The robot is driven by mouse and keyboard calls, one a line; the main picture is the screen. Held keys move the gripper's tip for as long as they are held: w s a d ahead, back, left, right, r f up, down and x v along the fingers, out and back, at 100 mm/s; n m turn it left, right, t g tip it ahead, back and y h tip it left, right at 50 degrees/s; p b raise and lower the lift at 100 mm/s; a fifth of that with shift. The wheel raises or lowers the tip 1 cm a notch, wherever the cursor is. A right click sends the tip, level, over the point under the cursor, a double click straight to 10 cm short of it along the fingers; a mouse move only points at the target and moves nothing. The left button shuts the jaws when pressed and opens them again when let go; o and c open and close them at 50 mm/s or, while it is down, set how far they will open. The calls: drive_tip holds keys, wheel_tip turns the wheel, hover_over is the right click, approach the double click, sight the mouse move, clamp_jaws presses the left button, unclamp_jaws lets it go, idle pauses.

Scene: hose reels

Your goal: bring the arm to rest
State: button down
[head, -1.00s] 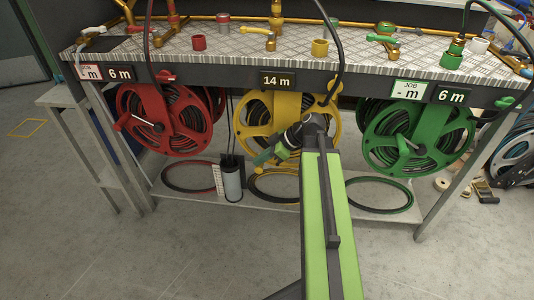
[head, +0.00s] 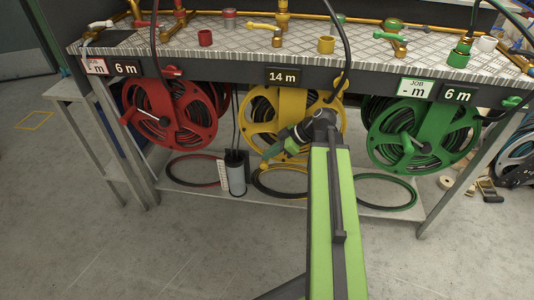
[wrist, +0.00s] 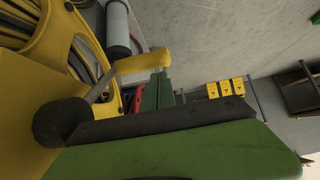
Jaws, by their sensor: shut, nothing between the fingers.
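My arm reaches forward from the bottom of the head view toward the yellow hose reel (head: 291,103) under the bench. My gripper (head: 268,153) is shut and empty, pointing left in front of the reel's lower part. In the wrist view the green fingers (wrist: 158,93) show close to a yellow crank handle (wrist: 142,63) on a grey crank arm; I cannot tell whether they touch. The yellow reel (wrist: 78,22) fills the left of that view. My wrist and arm hide part of the reel's right side in the head view.
A red reel (head: 187,135) hangs to the left and a green reel (head: 443,118) to the right under the bench top (head: 240,40). The floor in front is clear.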

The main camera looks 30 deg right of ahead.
drive_tip(key=p+v, duration=0.3)
drive_tip(key=v, duration=0.2)
drive_tip(key=shift+s+d+r, duration=0.1)
drive_tip(key=shift+r, duration=0.1)
drive_tip(key=w+a+n+g, duration=0.2)
drive_tip(key=w+a+n, duration=0.1)
drive_tip(key=a, duration=1.1)
drive_tip(key=s+a+f+m+g+h, duration=0.35)
drive_tip(key=a+f, duration=0.25)
drive_tip(key=a, duration=0.5)
drive_tip(key=s+d+m+h, duration=0.1)
drive_tip(key=d+m+h, duration=0.35)
drive_tip(key=m, duration=0.65)
wheel_tip(320, 180, up, 34)
drive_tip(key=p, duration=3.4)
drive_tip(key=shift+d+y+p, duration=0.2)
drive_tip(key=shift+y+p, duration=0.1)
drive_tip(key=shift+p, duration=0.1)
